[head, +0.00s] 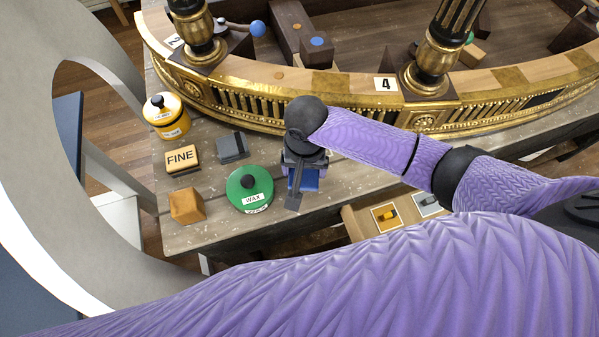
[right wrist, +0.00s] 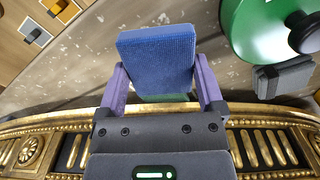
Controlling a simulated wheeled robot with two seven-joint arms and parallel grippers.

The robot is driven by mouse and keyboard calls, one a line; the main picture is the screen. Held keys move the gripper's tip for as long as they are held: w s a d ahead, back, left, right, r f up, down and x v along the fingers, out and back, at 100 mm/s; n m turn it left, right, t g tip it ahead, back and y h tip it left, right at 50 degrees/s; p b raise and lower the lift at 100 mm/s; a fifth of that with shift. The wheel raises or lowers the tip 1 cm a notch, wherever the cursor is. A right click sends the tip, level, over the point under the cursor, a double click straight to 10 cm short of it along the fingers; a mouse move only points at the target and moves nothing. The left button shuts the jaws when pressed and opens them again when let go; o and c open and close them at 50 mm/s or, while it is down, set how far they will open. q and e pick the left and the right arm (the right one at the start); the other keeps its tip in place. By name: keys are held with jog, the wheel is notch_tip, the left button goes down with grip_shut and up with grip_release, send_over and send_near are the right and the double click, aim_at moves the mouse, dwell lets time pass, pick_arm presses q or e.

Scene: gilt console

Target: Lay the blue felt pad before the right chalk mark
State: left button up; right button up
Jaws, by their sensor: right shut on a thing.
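My right gripper (head: 303,184) is shut on the blue felt pad (head: 309,180), partly hidden by the gripper, above the bench's front part. In the right wrist view the pad (right wrist: 158,58) sits between the two purple fingers of the gripper (right wrist: 160,75), its broad textured face showing. A green strip shows just below the pad there. The green WAX tin (head: 249,187) stands just left of the gripper. I cannot make out a chalk mark in either view. My left gripper is not in view.
The grey wooden bench (head: 225,235) carries a yellow tin (head: 166,116), a FINE block (head: 182,158), a dark grey block (head: 232,147) and an orange-brown block (head: 186,206). The curved gilt console (head: 290,111) with its columns lies behind. A card marked 4 (head: 385,84) stands on its rim.

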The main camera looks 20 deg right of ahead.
aim_at(305, 171)
notch_tip(305, 171, down, 3)
jog(key=shift+f+b, duration=0.1)
jog(key=shift+b, duration=0.45)
jog(key=o, duration=0.9)
